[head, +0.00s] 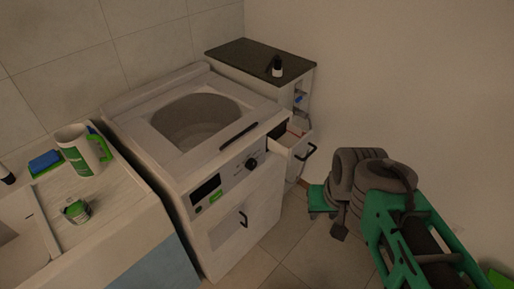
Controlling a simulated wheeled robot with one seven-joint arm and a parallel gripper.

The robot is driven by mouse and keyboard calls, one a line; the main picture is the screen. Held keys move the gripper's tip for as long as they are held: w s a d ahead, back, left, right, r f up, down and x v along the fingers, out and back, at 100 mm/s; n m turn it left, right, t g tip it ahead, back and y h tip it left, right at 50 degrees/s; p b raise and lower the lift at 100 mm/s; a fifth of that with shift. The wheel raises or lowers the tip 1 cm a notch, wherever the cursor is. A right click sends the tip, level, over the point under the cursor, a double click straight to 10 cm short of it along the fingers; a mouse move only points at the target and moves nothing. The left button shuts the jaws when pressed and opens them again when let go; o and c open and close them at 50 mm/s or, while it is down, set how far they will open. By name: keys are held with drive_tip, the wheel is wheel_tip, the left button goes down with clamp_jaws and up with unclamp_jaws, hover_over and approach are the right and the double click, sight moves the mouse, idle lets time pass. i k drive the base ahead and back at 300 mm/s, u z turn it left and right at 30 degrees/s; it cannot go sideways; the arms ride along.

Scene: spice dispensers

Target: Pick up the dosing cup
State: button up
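A small green and white cup-like item (76,211) sits on the white counter at the left, in front of a white jug; it is the likeliest dosing cup, though it is too small to be sure. My arm stands at the right, far from it.
A white jug with a green handle (80,152) and a blue sponge-like item (45,162) stand on the counter (115,200). The top-loading washer (240,190) is open. A small bottle (277,68) stands on the dark cabinet top (245,56).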

sight(75, 208)
drive_tip(key=u, duration=5.8)
drive_tip(key=k, duration=0.7)
drive_tip(key=z, duration=1.5)
drive_tip(key=i, duration=0.5)
drive_tip(key=u, duration=0.05)
